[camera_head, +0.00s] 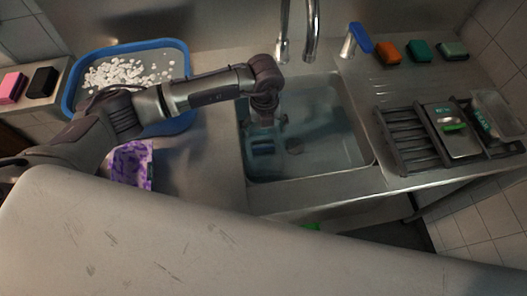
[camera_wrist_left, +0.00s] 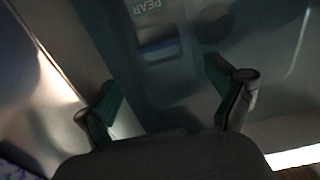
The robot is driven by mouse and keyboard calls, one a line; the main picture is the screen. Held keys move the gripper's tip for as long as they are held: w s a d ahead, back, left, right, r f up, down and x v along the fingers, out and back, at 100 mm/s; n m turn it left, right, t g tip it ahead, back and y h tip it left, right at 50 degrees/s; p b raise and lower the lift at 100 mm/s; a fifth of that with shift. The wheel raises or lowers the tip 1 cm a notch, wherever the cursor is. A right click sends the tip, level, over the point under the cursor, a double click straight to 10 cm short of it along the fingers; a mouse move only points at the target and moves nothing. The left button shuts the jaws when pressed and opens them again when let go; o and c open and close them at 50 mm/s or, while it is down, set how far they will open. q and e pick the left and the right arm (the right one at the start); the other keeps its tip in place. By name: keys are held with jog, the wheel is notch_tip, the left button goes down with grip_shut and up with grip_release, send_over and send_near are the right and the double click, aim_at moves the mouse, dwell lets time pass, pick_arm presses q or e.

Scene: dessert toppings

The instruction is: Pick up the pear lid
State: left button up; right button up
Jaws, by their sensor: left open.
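The pear lid (camera_wrist_left: 137,32) lies in the sink basin (camera_head: 336,145). In the left wrist view it is a dim grey panel with the word PEAR, seen upside down, and a blue handle. In the head view its blue handle (camera_head: 263,149) shows just below my gripper; the rest is hard to make out. My left gripper (camera_head: 265,118) reaches down into the left part of the sink. In the left wrist view the green-padded fingers of my left gripper (camera_wrist_left: 164,88) are spread apart with nothing between them. The lid is beyond the fingertips. My right gripper is not in view.
A tap (camera_head: 311,30) stands behind the sink. A dark rack (camera_head: 392,133) at right bears metal containers, one with a green handle (camera_head: 453,127). A blue-rimmed tray (camera_head: 69,92) with white pieces and a purple patterned item (camera_head: 132,163) are at left. Several coloured blocks (camera_head: 420,51) line the back.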

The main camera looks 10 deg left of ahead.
pick_arm(q)
jog(key=b, duration=0.3)
send_over(263, 148)
jog(key=f, duration=0.5)
jog(key=shift+d+f, duration=0.2)
notch_tip(263, 148, down, 5)
jog(key=b, duration=0.4)
jog(key=shift+w+a+f, duration=0.15)
jog(key=shift+f, duration=0.05)
jog(key=shift+r, duration=0.1)
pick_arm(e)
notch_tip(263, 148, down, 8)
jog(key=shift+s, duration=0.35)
pick_arm(q)
jog(key=c, duration=1)
